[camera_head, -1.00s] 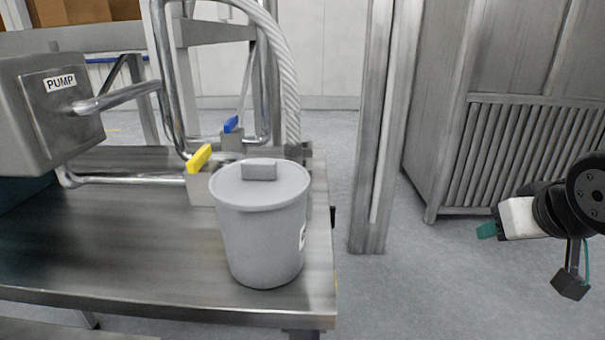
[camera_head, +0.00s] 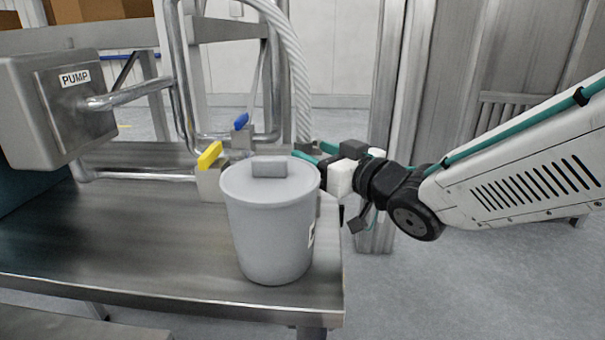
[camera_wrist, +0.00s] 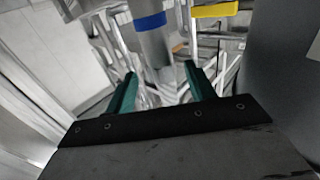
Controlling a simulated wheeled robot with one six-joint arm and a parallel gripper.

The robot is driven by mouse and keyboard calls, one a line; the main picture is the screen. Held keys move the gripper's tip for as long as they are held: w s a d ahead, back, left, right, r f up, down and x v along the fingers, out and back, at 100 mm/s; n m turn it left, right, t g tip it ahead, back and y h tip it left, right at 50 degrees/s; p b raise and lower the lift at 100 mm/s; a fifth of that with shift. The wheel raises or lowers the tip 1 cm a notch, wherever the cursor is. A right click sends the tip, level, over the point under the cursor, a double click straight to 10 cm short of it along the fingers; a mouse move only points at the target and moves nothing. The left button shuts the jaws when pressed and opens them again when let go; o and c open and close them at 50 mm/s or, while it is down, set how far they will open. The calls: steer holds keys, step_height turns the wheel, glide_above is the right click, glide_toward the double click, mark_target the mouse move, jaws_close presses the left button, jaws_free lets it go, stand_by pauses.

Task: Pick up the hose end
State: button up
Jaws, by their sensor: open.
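A ribbed pale hose (camera_head: 296,75) curves down at the back right of the steel table (camera_head: 150,250). Its lower end is beside my fingertips, partly hidden behind the grey bucket and my gripper. My gripper (camera_head: 316,153) has teal fingers and reaches in from the right, just behind the bucket's lid. In the wrist view my gripper (camera_wrist: 160,80) is open with nothing held between the fingers. A grey upright piece with a blue band (camera_wrist: 150,22) shows beyond the fingers; I cannot tell whether it is the hose end.
The lidded grey bucket (camera_head: 268,225) stands at the table's right edge, close to my gripper. A yellow valve handle (camera_head: 210,155) and a blue valve handle (camera_head: 241,121) sit behind it. The pump box (camera_head: 45,105) is at the left. The table's front left is clear.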

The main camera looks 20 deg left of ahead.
mark_target(309, 151)
steer(key=shift+x, duration=2)
steer(key=shift+s, duration=0.1)
jaws_close()
step_height(309, 151, up, 16)
steer(key=shift+f, duration=0.25)
